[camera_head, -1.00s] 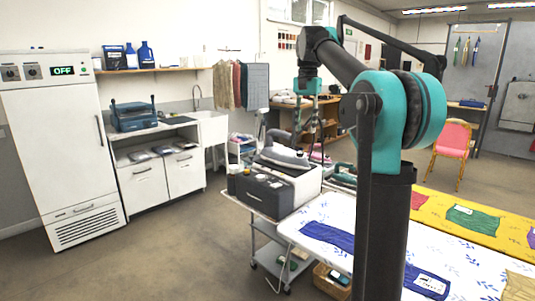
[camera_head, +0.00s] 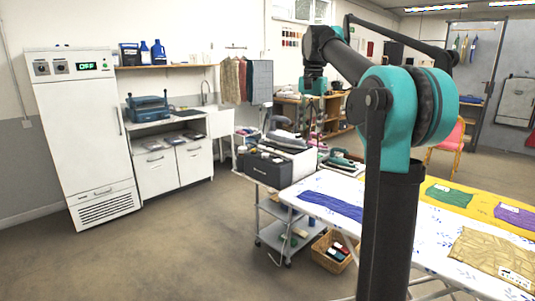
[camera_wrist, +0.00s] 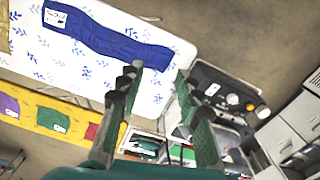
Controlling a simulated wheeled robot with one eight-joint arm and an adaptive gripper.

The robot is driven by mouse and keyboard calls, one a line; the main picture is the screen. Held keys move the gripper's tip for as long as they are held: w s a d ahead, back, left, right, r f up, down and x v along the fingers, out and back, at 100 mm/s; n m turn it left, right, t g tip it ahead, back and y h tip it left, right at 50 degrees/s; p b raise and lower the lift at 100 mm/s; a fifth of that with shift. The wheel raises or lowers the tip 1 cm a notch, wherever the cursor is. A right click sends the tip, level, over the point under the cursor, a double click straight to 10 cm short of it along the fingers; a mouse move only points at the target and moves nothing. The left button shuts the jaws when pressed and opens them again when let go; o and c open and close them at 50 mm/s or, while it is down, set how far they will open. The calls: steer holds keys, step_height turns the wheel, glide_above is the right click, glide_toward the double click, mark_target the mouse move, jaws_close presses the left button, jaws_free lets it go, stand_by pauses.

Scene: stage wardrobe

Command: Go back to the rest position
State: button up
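My gripper (camera_wrist: 160,72) is open and empty in the wrist view, its two dark green fingers spread apart above the ironing table and trolley. In the head view my raised arm bends over to the left, and my gripper (camera_head: 314,108) hangs down behind the trolley top, small and partly lost against the background. The white ironing table (camera_head: 405,222) with a blue leaf print lies to the right, partly hidden behind my arm. A blue folded cloth (camera_head: 330,205) lies on it and also shows in the wrist view (camera_wrist: 110,40).
A grey trolley (camera_head: 266,210) with a dark steam-iron unit (camera_head: 268,172) stands left of the table. A basket (camera_head: 334,252) sits on the floor below. A white cabinet (camera_head: 85,135) reading OFF stands at the left wall. The floor (camera_head: 190,250) at front left is clear.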

steer(key=s+d+f+n+t, duration=0.15)
steer(key=s+f, duration=0.35)
steer(key=f, duration=0.6)
steer(key=s+d+f+n+t, duration=0.15)
steer(key=s+f, duration=0.35)
steer(key=f, duration=0.6)
steer(key=s+d+f+n+t, duration=0.1)
steer(key=s+f+n, duration=0.2)
steer(key=s+f, duration=1.6)
steer(key=shift+d+n, duration=0.3)
